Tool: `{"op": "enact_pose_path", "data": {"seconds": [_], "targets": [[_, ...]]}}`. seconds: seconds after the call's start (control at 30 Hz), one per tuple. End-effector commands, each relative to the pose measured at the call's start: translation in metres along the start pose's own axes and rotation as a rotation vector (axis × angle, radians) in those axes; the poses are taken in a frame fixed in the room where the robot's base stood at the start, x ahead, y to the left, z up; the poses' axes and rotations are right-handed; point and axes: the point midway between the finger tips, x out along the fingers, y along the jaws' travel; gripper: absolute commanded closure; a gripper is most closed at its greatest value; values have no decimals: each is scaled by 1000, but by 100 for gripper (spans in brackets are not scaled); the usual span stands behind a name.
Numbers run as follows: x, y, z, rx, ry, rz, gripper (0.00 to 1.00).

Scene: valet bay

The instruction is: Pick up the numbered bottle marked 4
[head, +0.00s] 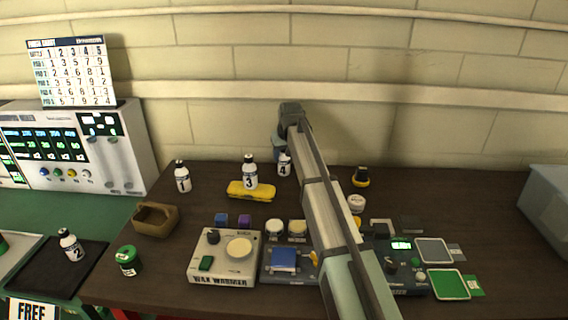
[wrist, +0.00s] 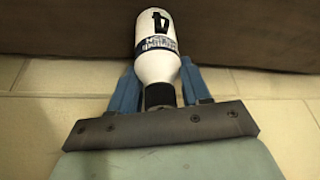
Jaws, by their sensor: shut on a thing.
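The bottle marked 4 (head: 284,168) is white with a dark cap and stands near the back edge of the dark table in the head view. In the wrist view the bottle (wrist: 157,52) shows its number 4, with its cap end towards my gripper. My gripper (head: 281,150) reaches it from above, and its two blue fingers (wrist: 157,88) are shut on the bottle's neck end. I cannot tell whether the bottle's base touches the table. My arm hides part of the table.
Bottle 3 (head: 250,170) stands by a yellow sponge or cloth (head: 251,191), left of bottle 4. Bottle 1 (head: 182,177) stands farther left, bottle 2 (head: 70,245) on a black mat. A wax warmer (head: 223,258) and other devices fill the front. The wall is close behind.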

Motion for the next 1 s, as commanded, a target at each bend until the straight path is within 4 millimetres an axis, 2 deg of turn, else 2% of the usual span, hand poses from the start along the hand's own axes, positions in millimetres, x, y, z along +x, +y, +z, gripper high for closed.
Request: {"op": "enact_pose_path", "data": {"seconds": [0.1, 0.3, 0.43, 0.8, 1.0], "targets": [[0, 0, 0, 0, 0, 0, 88], [-1, 0, 0, 0, 1, 0, 88], [-8, 0, -4, 0, 2, 0, 88], [-65, 0, -28, 0, 3, 0, 88], [-86, 3, -36, 3, 1, 1, 88]]}}
